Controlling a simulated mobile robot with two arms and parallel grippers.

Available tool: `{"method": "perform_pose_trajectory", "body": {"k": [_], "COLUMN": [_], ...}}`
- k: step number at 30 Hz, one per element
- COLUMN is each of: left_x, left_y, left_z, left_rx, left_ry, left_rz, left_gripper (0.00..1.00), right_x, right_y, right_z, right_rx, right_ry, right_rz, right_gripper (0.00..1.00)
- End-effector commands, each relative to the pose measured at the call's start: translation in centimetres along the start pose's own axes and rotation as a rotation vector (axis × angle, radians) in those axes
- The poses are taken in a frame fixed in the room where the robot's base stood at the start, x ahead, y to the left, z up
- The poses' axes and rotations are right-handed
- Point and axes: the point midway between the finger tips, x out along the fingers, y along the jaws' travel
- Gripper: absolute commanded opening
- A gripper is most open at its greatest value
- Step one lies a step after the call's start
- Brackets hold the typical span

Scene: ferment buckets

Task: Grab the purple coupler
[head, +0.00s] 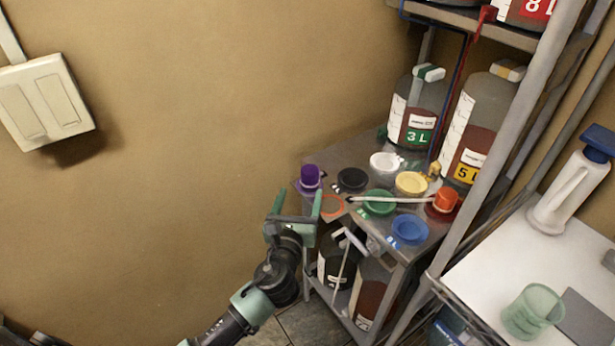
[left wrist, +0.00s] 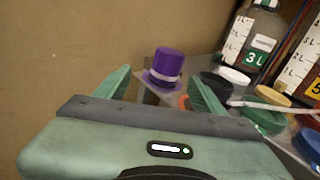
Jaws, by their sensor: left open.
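The purple coupler (head: 310,177) stands upright at the back left corner of the metal shelf top. It has a wider base and a pale band, which show in the left wrist view (left wrist: 166,65). My left gripper (head: 298,202) is open and empty just in front of the coupler in the head view. In the left wrist view the coupler shows beyond and between the two green fingers (left wrist: 160,88), apart from both. My right gripper is not in view.
Beside the coupler are a black cap (head: 352,179), a white cap (head: 385,164), a green cap (head: 380,202) and an orange coupler (head: 445,199). A 3 L bottle (head: 417,108) stands behind. A grey post (head: 500,130) rises at right.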

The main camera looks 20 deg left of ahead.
Motion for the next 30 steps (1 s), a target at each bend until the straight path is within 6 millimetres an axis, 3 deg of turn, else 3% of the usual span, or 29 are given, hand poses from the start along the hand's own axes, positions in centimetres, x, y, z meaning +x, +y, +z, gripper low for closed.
{"method": "perform_pose_trajectory", "body": {"k": [4,21,29,30], "left_x": [0.9,7.9,8.3,8.3], "left_y": [-0.7,-0.8,-0.8,-0.8], "left_z": [0.4,0.6,0.6,0.6], "left_rx": [0.080,0.080,0.079,0.079], "left_ry": [-0.023,-0.022,-0.021,-0.021], "left_rz": [-0.022,-0.023,-0.023,-0.023], "left_gripper": [0.69,0.69,0.69,0.64], "right_x": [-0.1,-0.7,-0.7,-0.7], "right_y": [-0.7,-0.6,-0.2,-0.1], "right_z": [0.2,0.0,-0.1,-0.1], "right_rx": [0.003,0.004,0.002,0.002], "right_ry": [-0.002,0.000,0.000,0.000], "right_rz": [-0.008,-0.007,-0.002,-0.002], "right_gripper": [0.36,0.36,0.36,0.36]}}
